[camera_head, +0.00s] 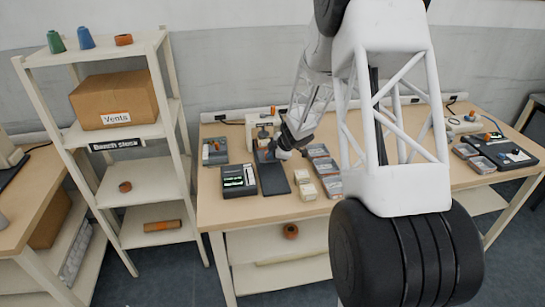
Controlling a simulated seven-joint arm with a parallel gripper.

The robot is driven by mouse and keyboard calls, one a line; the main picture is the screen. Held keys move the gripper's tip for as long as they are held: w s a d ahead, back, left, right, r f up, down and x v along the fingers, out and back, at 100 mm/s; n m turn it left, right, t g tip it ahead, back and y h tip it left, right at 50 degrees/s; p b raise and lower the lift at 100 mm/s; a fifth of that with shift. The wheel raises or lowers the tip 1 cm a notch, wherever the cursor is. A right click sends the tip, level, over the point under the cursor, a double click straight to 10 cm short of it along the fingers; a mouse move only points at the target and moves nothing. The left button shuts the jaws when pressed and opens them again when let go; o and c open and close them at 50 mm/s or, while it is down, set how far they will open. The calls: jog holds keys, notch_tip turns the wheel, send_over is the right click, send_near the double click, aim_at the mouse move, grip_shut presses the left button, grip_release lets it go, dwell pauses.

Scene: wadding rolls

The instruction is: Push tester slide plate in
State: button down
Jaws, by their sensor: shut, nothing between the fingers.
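The tester (262,129) is a pale upright unit at the back of the wooden workbench. A dark flat slide plate (272,180) extends from its foot toward the bench's front edge. My gripper (279,153) is shut and empty, over the rear part of the plate close to the front of the tester. I cannot tell whether its fingertips touch the plate. My gripper and wrist partly hide the tester and the rear end of the plate.
A shelf rack (131,190) stands left of the bench. My arm hides the bench's middle.

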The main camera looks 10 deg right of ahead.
jog(key=shift+w+r, duration=0.1)
jog(key=shift+w, duration=0.05)
jog(key=shift+s+d, duration=0.15)
jog(key=shift+s, duration=0.5)
jog(key=s, duration=0.3)
jog(key=shift+d, duration=0.2)
jog(key=v, duration=1)
